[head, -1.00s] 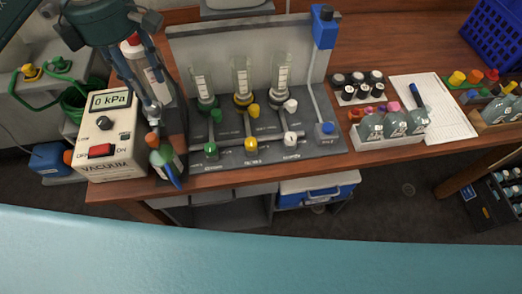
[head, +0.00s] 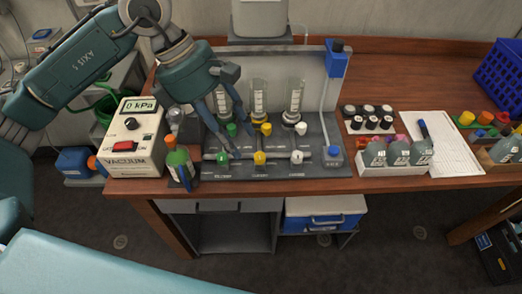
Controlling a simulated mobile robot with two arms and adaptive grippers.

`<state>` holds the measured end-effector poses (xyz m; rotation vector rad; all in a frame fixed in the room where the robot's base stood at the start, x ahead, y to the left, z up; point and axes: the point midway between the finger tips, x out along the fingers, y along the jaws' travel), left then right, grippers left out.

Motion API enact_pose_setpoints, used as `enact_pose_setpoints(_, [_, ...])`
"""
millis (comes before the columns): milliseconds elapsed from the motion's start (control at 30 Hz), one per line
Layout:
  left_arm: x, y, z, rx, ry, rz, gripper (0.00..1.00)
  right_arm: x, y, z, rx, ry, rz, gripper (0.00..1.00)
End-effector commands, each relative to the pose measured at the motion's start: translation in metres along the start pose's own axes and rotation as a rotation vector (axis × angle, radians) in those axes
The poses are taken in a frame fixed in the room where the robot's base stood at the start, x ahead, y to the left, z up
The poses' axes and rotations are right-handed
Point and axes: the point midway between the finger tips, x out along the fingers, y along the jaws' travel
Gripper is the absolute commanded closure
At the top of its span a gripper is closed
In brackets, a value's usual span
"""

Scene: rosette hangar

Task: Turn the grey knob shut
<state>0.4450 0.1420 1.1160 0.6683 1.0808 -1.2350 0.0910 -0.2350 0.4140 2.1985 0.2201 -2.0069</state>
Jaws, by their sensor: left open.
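A dark valve panel (head: 270,178) stands on the wooden bench, with upright glass flow tubes at its back. The palest knobs, whitish grey, are at the right column: an upper one (head: 301,128) and a lower one (head: 296,157). I cannot tell which of them is the grey knob. Beside them are yellow knobs (head: 260,158) and green knobs (head: 223,158). My left gripper (head: 227,128) is open and points down over the panel's left part, in front of the green column, left of the pale knobs. It partly hides the left flow tube. My right gripper is not in view.
A vacuum box (head: 137,146) reading 0 kPa and small bottles (head: 179,165) stand left of the panel. A blue knob (head: 333,152) is at the panel's right. Bottles in a white tray (head: 392,169), black-capped vials (head: 370,117) and a paper sheet (head: 447,150) lie farther right.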

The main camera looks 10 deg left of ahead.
Motion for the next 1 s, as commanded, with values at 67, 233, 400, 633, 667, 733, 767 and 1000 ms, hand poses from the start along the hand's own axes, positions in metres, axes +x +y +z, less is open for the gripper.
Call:
enact_pose_setpoints(67, [0.006,-0.007,0.011,0.004,-0.040,-0.023,0.57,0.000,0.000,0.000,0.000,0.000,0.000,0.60])
enact_pose_setpoints(233, [0.013,-0.018,0.030,0.008,-0.110,-0.061,0.57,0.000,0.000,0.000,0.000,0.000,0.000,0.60])
enact_pose_setpoints(400, [0.017,-0.024,0.040,0.009,-0.149,-0.082,0.57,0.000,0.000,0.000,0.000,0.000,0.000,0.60])
enact_pose_setpoints(633, [0.017,-0.026,0.044,0.009,-0.161,-0.088,0.57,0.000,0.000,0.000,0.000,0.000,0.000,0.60])
enact_pose_setpoints(667, [0.017,-0.026,0.043,0.009,-0.161,-0.088,0.57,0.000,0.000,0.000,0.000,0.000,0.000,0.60])
enact_pose_setpoints(733, [0.017,-0.026,0.043,0.009,-0.161,-0.088,0.57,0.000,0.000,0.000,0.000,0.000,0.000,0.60])
enact_pose_setpoints(767, [0.017,-0.026,0.043,0.009,-0.161,-0.088,0.57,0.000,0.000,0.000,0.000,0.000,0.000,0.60])
enact_pose_setpoints(1000, [0.016,-0.025,0.043,0.008,-0.157,-0.085,0.57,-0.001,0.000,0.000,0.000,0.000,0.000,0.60])
